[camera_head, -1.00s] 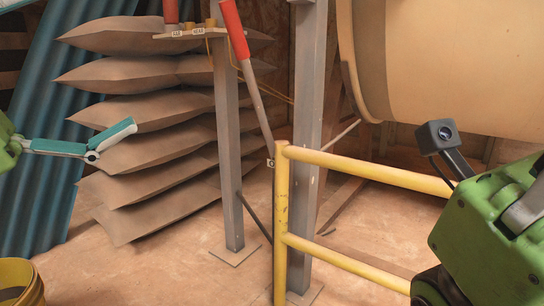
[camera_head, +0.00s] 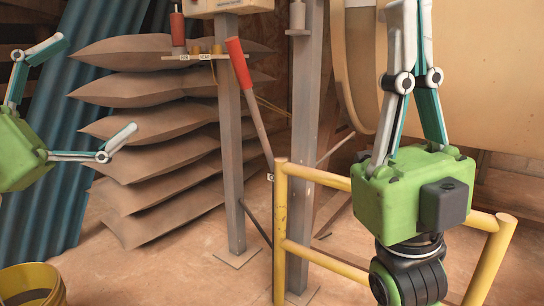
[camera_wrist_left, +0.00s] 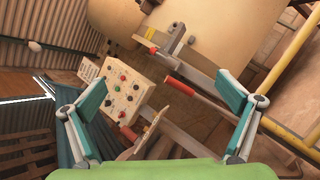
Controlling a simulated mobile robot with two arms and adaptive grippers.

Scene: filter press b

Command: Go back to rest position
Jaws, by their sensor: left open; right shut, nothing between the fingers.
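My left gripper (camera_head: 92,88) is at the left of the head view, in front of the blue corrugated sheet and the stacked sacks. Its two fingers are spread wide with nothing between them. In the left wrist view its fingers (camera_wrist_left: 160,110) stand apart at both sides of the picture. My right gripper (camera_head: 418,15) is at the right of the head view, pointing up, in front of the large beige tank. Its fingers come together towards the top edge, which cuts off the tips. I see nothing held in it.
A yellow railing (camera_head: 281,235) stands in front, partly behind my right arm. Grey posts (camera_head: 232,160) and a red-handled lever (camera_head: 238,62) stand in the middle. Brown sacks (camera_head: 150,90) are stacked behind. A yellow bucket (camera_head: 30,283) is at lower left. A button panel (camera_wrist_left: 125,90) shows in the wrist view.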

